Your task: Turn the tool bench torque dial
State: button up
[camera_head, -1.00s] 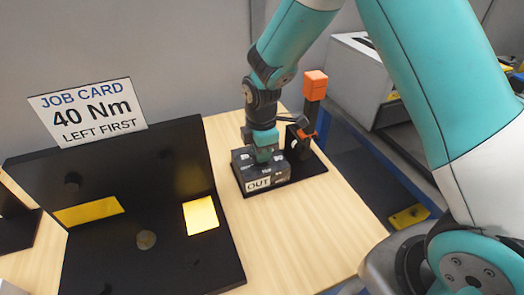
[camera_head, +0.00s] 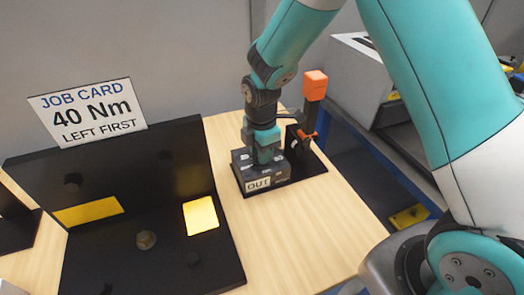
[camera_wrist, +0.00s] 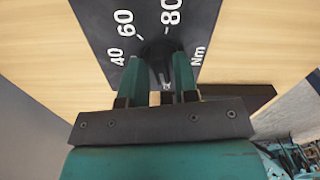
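The torque dial unit is a dark box (camera_head: 278,175) with an "OUT" label on its front, standing on a black base on the wooden bench. In the wrist view its dark face (camera_wrist: 180,18) shows white marks 40, 60, 80 and "Nm". My gripper (camera_head: 266,157) points down onto the top of the box. In the wrist view its two teal fingers (camera_wrist: 160,62) stand on either side of the dark dial knob (camera_wrist: 158,47) and look shut on it. The fingers hide much of the knob, so its exact setting is unclear. The job card (camera_head: 92,113) reads "40 Nm LEFT FIRST".
An orange-topped post (camera_head: 314,86) and an orange lever (camera_head: 306,135) stand just right of the dial box. A black panel (camera_head: 130,235) with yellow patches and a round knob (camera_head: 146,240) is at left. Bare bench (camera_head: 290,235) lies in front of the box.

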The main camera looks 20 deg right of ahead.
jog(key=shift+o, duration=0.7)
